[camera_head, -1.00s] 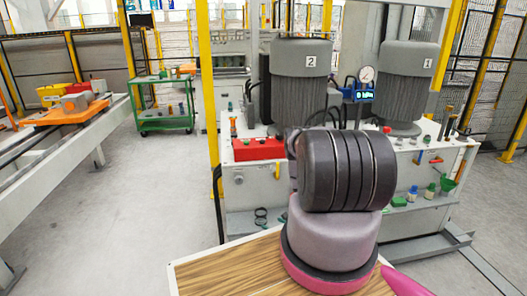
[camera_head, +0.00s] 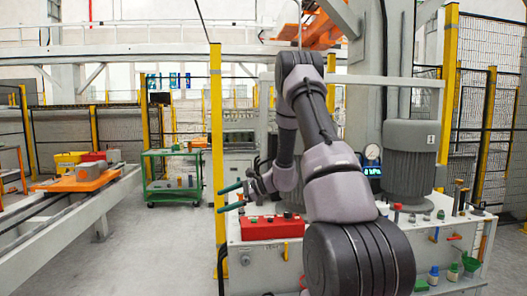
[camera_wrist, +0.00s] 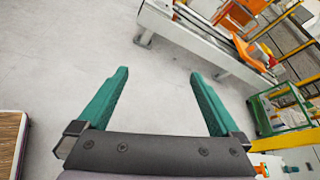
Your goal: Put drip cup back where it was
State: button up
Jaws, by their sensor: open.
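My gripper (camera_head: 226,198) is raised in front of the yellow post, left of the red box on the machine bench. Its green fingers are spread apart and empty in the wrist view (camera_wrist: 159,75), with bare floor between them. A green funnel-shaped cup (camera_head: 471,263) is at the right front of the bench. I cannot tell whether it is the drip cup. My arm hides part of the bench's middle.
The red box (camera_head: 268,228) lies on the white machine bench (camera_head: 262,265). A green cart (camera_head: 172,183) stands at the back. A rail track (camera_head: 75,215) carrying an orange platform (camera_head: 75,183) runs along the left. Floor between track and bench is clear.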

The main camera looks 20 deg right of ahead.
jog(key=s+a+r+n+g+h, duration=0.2)
jog(key=s+r+n, duration=0.2)
jog(key=s+r, duration=0.4)
jog(key=s+a+r+n+g+h, duration=0.1)
jog(key=s+a+r+n, duration=0.25)
jog(key=s+r, duration=0.45)
jog(key=s+d+r+n+t+h, duration=0.2)
jog(key=s+d+r+n+h, duration=0.1)
jog(key=s, duration=0.5)
jog(key=s+d+r+n+t+h, duration=0.2)
jog(key=s+d+r+n+h, duration=0.1)
jog(key=s, duration=0.6)
jog(key=shift+s+d+r+h, duration=0.2)
jog(key=shift+r+h, duration=0.4)
jog(key=shift+r, duration=0.2)
